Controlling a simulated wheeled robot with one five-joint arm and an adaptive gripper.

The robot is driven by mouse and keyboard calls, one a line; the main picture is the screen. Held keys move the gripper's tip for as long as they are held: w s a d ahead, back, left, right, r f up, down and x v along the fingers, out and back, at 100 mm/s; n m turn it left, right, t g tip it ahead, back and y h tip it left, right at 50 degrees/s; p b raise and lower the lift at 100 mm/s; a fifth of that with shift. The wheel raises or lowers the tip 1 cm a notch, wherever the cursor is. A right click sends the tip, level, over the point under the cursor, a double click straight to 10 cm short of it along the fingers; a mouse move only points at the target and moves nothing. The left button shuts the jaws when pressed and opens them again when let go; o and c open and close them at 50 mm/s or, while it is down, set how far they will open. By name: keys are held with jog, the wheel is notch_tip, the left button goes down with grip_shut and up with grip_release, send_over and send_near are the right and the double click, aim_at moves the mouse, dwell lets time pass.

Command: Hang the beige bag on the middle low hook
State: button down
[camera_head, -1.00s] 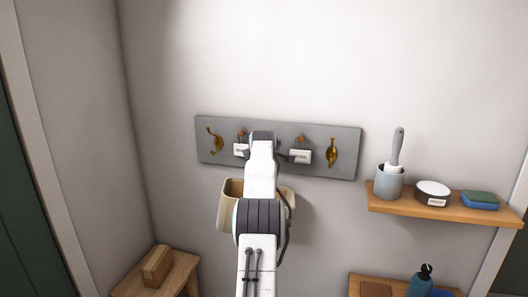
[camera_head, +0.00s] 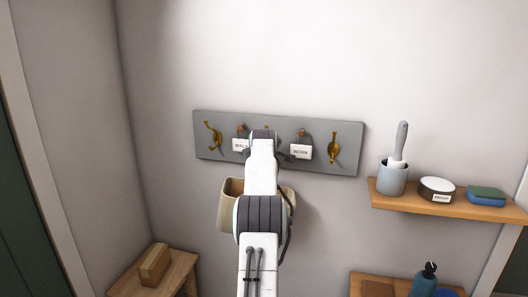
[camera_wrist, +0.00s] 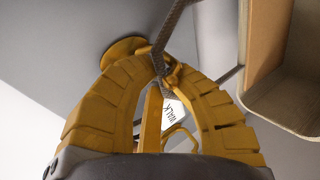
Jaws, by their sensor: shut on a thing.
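The beige bag (camera_head: 230,206) hangs below the grey hook board, partly hidden behind my arm in the head view. In the wrist view the bag (camera_wrist: 290,108) is at the right, with its dark cord (camera_wrist: 172,28) running to my fingertips. My gripper (camera_wrist: 163,70) has yellow fingers shut on the cord; the head view hides it behind my arm. Brass metal shows between and behind the fingers, but which hook it is I cannot tell. The middle of the board is mostly covered by my arm; a small brown peg top (camera_head: 267,127) shows there. I cannot tell whether the cord touches a hook.
The grey board (camera_head: 348,160) carries brass hooks at left (camera_head: 212,136) and right (camera_head: 334,148). A WALK tag (camera_head: 240,146) and a WORK tag (camera_head: 301,151) flank my arm. A wooden shelf (camera_head: 420,203) at right holds a cup, tin and sponge. A wooden bench (camera_head: 180,273) stands lower left.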

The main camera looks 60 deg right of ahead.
jog(key=shift+s+d+f, duration=0.1)
jog(key=shift+s+d, duration=0.05)
jog(key=shift+s, duration=0.1)
jog(key=c, duration=1.3)
grip_release()
jog(key=shift+f, duration=0.1)
jog(key=shift+o, duration=0.3)
jog(key=shift+s+d, duration=0.25)
jog(key=shift+w+a, duration=0.15)
jog(key=shift+w, duration=0.05)
